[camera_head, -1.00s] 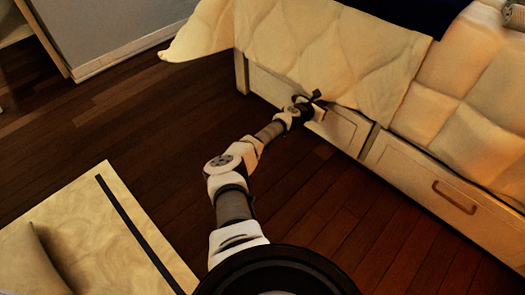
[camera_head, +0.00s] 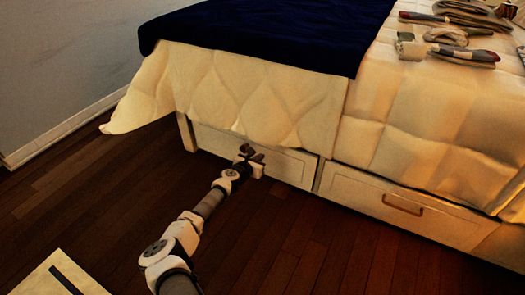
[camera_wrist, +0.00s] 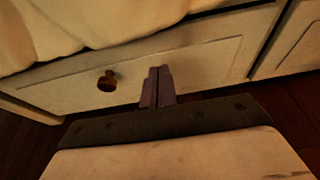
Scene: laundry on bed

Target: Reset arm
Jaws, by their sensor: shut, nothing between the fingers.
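My arm reaches forward from the bottom of the head view toward the bed's drawer fronts. My gripper (camera_head: 255,156) is in front of the left drawer (camera_head: 290,168), below the hanging quilt. In the wrist view my gripper (camera_wrist: 157,72) has its two fingers together, with nothing between them. A round brown knob (camera_wrist: 107,81) on the left drawer shows to the left of the fingers, apart from them. The left drawer looks closed. Whether the fingertips touch its front I cannot tell.
The bed has a cream quilt (camera_head: 240,95) and a dark blue blanket (camera_head: 270,35). Folded laundry (camera_head: 465,52) lies on top at the right. The right drawer (camera_head: 360,194) has a brown handle (camera_head: 403,205). Wood floor (camera_head: 110,195) is clear to the left. A pale rug-like surface (camera_head: 45,280) is at lower left.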

